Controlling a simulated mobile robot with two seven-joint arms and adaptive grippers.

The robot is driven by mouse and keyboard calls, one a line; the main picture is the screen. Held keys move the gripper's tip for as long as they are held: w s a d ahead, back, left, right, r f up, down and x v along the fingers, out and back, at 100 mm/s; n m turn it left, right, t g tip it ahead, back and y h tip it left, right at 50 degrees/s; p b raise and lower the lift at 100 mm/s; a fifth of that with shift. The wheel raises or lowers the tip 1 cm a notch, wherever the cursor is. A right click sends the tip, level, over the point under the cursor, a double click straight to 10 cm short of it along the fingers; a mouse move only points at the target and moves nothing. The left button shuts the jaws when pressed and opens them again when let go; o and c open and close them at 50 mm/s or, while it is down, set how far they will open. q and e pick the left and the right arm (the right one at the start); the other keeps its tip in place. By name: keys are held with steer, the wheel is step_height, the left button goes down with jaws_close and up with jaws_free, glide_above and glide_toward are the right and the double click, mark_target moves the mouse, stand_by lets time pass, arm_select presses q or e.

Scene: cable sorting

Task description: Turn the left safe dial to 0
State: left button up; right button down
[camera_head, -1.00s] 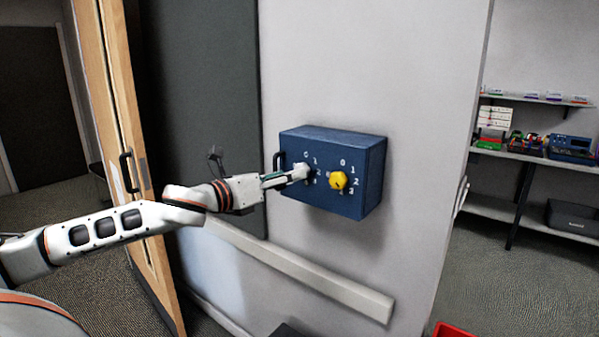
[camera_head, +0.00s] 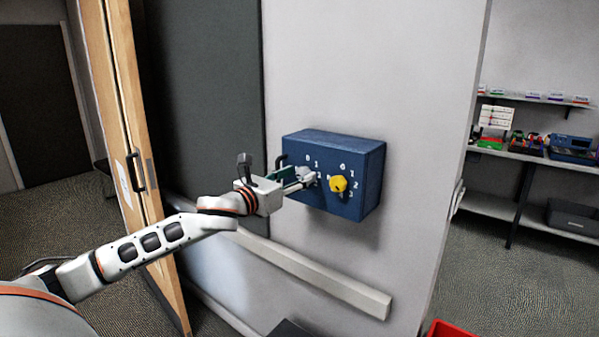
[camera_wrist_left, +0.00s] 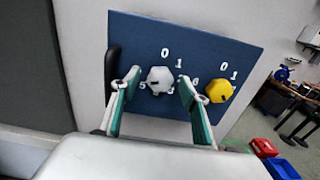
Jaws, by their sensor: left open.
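A blue safe box (camera_head: 356,165) is mounted on the wall, with numbers around two dials. The left dial (camera_wrist_left: 160,80) is white-grey and faceted; a dark mark shows on its left side, toward the 5. The right dial (camera_head: 338,184) is yellow; it also shows in the wrist view (camera_wrist_left: 219,91). My left gripper (camera_head: 301,178) is at the left dial, which it partly hides in the head view. In the wrist view its two fingers are apart, one on either side of the left dial. Contact with the dial cannot be made out. My right gripper is out of view.
A black handle (camera_wrist_left: 113,72) stands at the box's left side, close to the left finger. A white rail (camera_head: 320,282) runs along the wall below. A wooden door (camera_head: 125,150) is at left. Shelves (camera_head: 530,155) with items stand at right.

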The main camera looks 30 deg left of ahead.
arm_select(q)
steer(key=shift+w+d, duration=0.1)
steer(key=shift+w, duration=0.55)
steer(key=c, duration=1.1)
